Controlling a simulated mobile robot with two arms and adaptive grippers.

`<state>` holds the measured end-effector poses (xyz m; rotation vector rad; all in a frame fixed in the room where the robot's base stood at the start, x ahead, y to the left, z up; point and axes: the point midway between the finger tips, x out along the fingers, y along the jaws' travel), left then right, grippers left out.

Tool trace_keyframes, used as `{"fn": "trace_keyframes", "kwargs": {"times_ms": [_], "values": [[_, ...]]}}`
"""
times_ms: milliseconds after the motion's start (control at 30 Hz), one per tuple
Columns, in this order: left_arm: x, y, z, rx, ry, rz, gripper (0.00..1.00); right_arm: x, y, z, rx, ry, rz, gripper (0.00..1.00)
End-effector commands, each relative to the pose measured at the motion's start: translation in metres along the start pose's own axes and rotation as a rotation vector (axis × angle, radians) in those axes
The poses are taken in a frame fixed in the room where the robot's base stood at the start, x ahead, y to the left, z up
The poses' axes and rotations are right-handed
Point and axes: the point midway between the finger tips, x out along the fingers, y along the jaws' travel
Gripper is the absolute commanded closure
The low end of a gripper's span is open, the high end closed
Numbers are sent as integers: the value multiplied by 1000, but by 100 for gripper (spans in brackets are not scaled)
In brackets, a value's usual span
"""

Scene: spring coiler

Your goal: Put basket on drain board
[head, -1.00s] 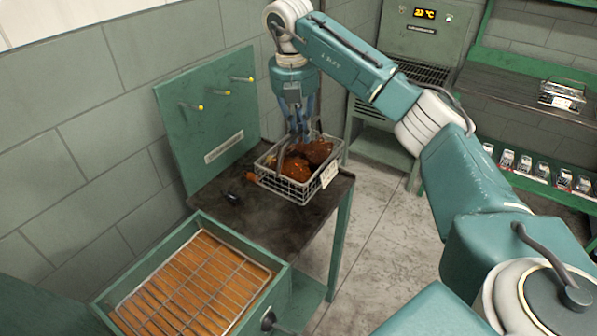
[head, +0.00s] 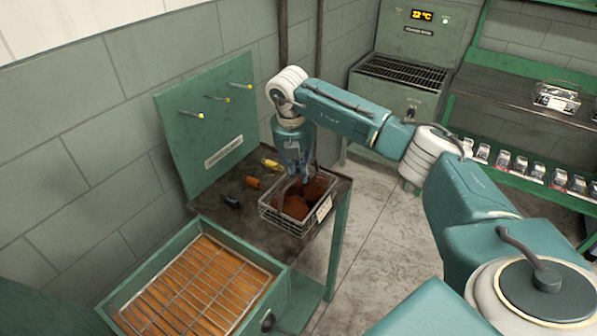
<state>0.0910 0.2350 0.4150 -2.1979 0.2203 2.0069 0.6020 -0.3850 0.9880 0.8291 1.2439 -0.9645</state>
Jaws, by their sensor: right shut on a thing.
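The wire basket (head: 283,219) holds brown, rough pieces and has a pale tag on its right side. It is over the right part of the dark tabletop (head: 257,227), close to its right edge; I cannot tell whether it rests there or hangs just above. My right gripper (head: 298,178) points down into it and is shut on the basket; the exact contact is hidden. A green tank (head: 140,269) with a wire grid over an orange surface stands in front. I cannot tell for certain which surface is the drain board. My left gripper is not in view.
A yellow-ended tool (head: 270,164), an orange one (head: 253,182) and a dark one (head: 231,201) lie behind and left of the basket. A green pegboard (head: 205,130) stands behind. A grated cabinet (head: 400,90) and a shelf with another basket (head: 557,97) are at the right.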

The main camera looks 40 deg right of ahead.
Motion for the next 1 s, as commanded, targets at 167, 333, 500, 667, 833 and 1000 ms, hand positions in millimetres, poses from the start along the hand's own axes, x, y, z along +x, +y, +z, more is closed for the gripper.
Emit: {"fn": "trace_keyframes", "kwargs": {"times_ms": [167, 333, 500, 667, 833, 1000], "values": [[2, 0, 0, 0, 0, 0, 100, 0, 1, 0, 0, -1, 3, 100], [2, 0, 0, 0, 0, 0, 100, 2, 0, 0, 0, 0, -1, 68], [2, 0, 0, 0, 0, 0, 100, 2, 0, 0, 0, 1, -1, 68], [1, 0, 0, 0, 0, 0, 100, -3, 0, 0, 0, 0, 1, 68], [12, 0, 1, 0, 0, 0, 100, -26, 2, 0, 0, -1, 5, 68], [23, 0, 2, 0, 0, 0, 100, -63, 2, 0, 0, -1, 6, 68]]}}
